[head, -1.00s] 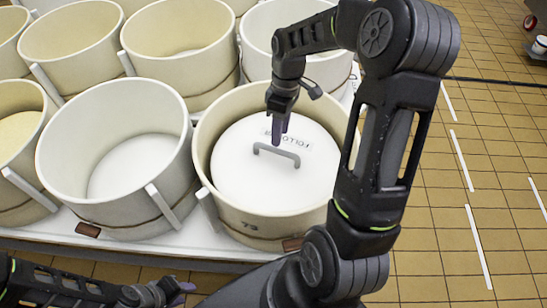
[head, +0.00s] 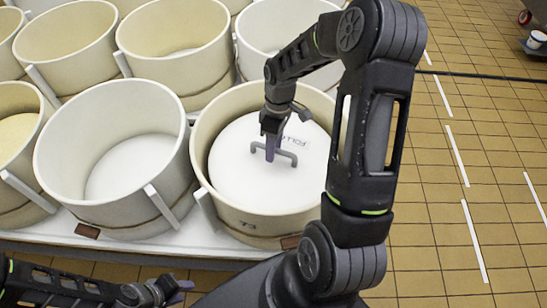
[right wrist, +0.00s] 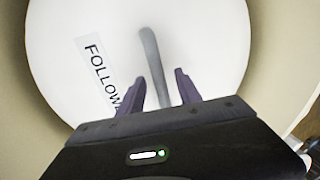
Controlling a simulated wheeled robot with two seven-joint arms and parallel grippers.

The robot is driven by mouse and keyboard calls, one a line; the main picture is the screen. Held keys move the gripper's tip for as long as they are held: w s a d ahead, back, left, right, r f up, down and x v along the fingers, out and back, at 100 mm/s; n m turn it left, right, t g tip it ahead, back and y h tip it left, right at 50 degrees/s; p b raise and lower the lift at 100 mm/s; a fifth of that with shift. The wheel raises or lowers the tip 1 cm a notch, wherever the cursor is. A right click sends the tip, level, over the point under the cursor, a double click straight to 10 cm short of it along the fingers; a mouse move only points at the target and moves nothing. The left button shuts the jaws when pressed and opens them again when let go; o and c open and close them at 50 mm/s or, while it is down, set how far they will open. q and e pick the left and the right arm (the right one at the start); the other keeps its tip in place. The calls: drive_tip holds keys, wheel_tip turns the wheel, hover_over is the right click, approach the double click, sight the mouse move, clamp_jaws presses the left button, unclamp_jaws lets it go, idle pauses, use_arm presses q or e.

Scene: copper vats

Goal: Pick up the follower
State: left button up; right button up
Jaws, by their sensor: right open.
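The follower (head: 240,180) is a white disc with a grey bar handle (head: 288,158) and a lettered label. It lies inside the cream vat marked 73 (head: 262,224). My right gripper (head: 270,155) is over the handle in the head view. In the right wrist view my right gripper (right wrist: 160,88) is open, with the handle (right wrist: 152,65) running between its two purple fingers. I cannot tell whether they touch it. The follower's label (right wrist: 98,75) shows left of the fingers. My left gripper (head: 182,291) is low at the bottom left, away from the vats; its jaws are unclear.
An empty pale vat (head: 118,125) stands directly left of the follower's vat. Several more vats, such as one behind (head: 175,45), crowd the white platform (head: 150,250). Tiled floor (head: 450,220) is open to the right.

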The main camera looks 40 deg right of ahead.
drive_tip(key=shift+a+f, duration=0.1)
drive_tip(key=shift+f, duration=0.5)
drive_tip(key=shift+c, duration=0.3)
clamp_jaws()
drive_tip(key=shift+r, duration=0.1)
idle(0.9)
